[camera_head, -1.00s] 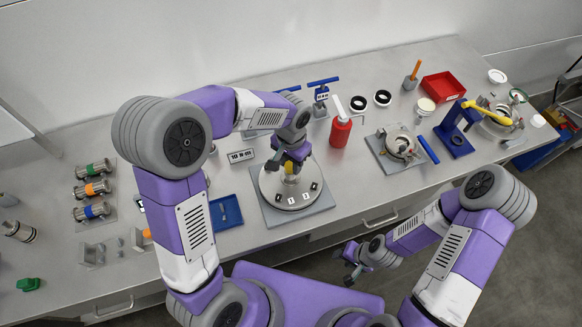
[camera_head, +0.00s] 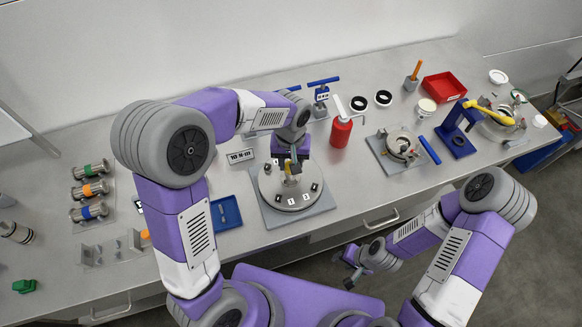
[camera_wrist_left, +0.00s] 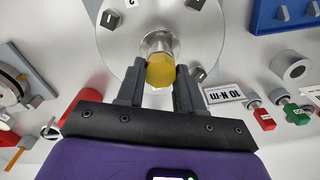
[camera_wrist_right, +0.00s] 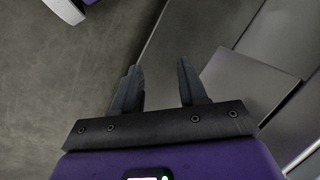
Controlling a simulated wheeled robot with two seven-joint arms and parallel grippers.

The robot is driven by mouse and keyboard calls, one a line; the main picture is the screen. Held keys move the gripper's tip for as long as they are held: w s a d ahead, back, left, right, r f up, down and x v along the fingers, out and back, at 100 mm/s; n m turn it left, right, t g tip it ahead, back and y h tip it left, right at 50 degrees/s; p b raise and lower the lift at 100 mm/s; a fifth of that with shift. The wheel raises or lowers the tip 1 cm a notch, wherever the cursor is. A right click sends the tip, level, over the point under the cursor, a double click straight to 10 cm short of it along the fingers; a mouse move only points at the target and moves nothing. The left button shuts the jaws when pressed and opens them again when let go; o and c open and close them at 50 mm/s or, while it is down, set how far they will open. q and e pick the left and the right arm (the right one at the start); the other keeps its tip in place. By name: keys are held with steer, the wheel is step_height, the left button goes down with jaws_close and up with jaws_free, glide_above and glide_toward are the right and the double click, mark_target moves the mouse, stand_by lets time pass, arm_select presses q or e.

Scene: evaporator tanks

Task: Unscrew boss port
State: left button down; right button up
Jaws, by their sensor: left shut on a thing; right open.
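A round silver tank lid (camera_head: 283,203) sits on a grey square base (camera_head: 325,203), with small dark blocks and number labels around its top. The boss port (camera_wrist_left: 160,70), a yellow hex head on a silver stem, stands at the lid's middle. It also shows in the head view (camera_head: 292,171), partly covered by my gripper. My left gripper (camera_wrist_left: 159,76) is shut on the yellow hex head, one finger on each side. My right gripper (camera_wrist_right: 160,75) is open and empty; in the head view it hangs in front of the bench's front edge.
A blue tray (camera_head: 225,213) lies left of the base, and a "10 N·m" sign (camera_head: 241,156) stands behind it. A red bottle (camera_head: 340,132) stands at the back right. A grey fixture (camera_head: 400,150) is farther right. Bare bench lies between base and fixture.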

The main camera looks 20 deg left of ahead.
arm_select(q)
steer(key=n, duration=0.3)
steer(key=shift+n, duration=0.6)
steer(key=n, duration=0.4)
steer(key=shift+a, duration=0.1)
steer(key=c, duration=1)
jaws_free()
